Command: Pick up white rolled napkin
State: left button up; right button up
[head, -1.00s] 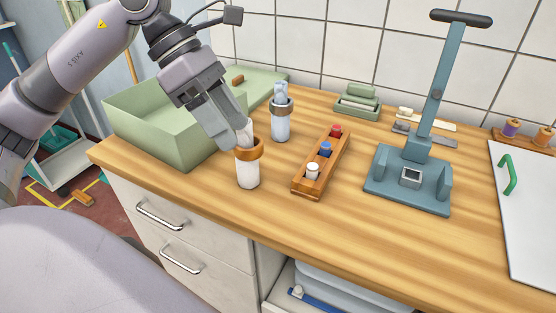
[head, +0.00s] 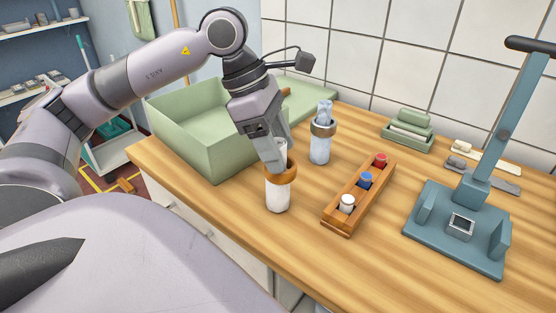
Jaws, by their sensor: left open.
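The white rolled napkin (head: 278,196) stands upright on the wooden worktop with a wooden ring (head: 281,174) around its upper part. My left gripper (head: 279,166) is open and points down at the napkin's top, with its fingers just above the ring. The fingers hide part of the napkin's top, and I cannot tell whether they touch it. A second, light blue rolled napkin (head: 320,149) with a brownish ring stands behind it to the right. My right gripper is not in view.
A green open bin (head: 215,152) stands left of and behind the gripper. A wooden holder (head: 337,219) with white, blue and red pieces lies to the right. A blue-grey press stand (head: 460,226) is farther right. The worktop (head: 325,262) in front is clear.

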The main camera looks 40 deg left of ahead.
pick_arm(q)
jog(key=c, duration=1.1)
grip_shut()
